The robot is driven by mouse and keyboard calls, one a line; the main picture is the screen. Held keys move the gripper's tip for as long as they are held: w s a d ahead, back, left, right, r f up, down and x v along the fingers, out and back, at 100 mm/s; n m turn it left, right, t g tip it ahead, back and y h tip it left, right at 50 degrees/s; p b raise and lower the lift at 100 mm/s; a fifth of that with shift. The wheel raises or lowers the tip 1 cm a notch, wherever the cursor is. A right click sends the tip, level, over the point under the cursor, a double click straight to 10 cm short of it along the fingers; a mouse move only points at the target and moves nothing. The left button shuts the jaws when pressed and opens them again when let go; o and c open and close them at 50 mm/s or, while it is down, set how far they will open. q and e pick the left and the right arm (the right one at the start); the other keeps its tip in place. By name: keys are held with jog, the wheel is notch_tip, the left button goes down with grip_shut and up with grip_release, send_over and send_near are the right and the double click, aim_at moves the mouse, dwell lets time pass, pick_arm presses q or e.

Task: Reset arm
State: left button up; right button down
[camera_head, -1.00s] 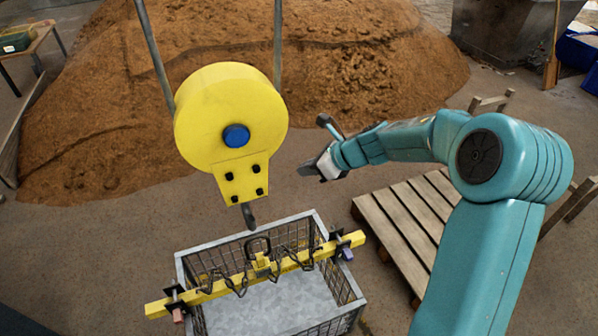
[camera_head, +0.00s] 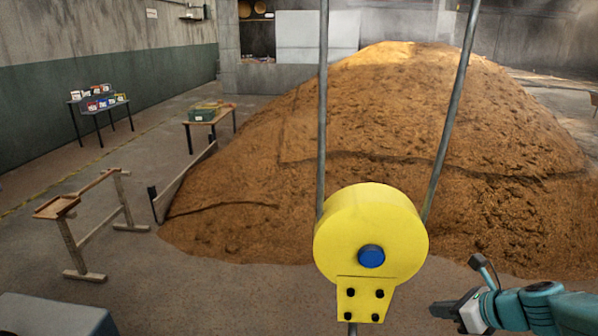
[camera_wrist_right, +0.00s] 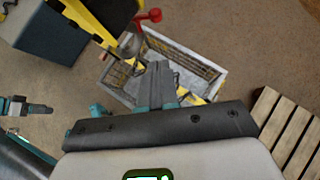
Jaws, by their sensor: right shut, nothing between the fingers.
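My right gripper (camera_head: 440,309) is at the lower right of the head view, at the end of the teal arm. Its fingers are shut with nothing between them, and it is apart from the yellow hoist block (camera_head: 345,240) to its left. In the wrist view the right gripper's fingers (camera_wrist_right: 155,75) point toward the wire crate (camera_wrist_right: 205,66), which they partly cover. I cannot tell the distance between them. My left gripper is not in the head view.
A large brown grain heap (camera_head: 400,135) fills the middle and right. A wooden stand (camera_head: 100,230) and a table with a green box (camera_head: 205,112) are at the left. A wooden pallet (camera_wrist_right: 290,130) lies at the right in the wrist view.

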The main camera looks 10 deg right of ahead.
jog(key=s+a+f+m+g+y, duration=0.15)
jog(key=a+f+m, duration=0.35)
jog(key=a+f, duration=0.5)
jog(key=s+a+f+m+g+y, duration=0.1)
jog(key=a+f+m+g+y, duration=0.2)
jog(key=a+f, duration=0.75)
jog(key=s+a+f+m+h, duration=0.1)
jog(key=s+a+f+m, duration=0.25)
jog(key=m, duration=0.45)
jog(key=s+a+f+m, duration=0.2)
jog(key=s+a+m, duration=0.3)
jog(key=m, duration=0.3)
jog(key=s+d+f+m+g+h, duration=0.1)
jog(key=s+f+m+h, duration=0.1)
jog(key=s+m, duration=0.3)
jog(key=s+d+f+m+g+h, duration=0.1)
jog(key=s+m, duration=0.4)
jog(key=m, duration=0.9)
jog(key=shift+d+f+g+h, duration=0.35)
jog(key=shift+d+f+g, duration=0.25)
jog(key=shift+d+g, duration=0.15)
jog(key=shift+s, duration=0.1)
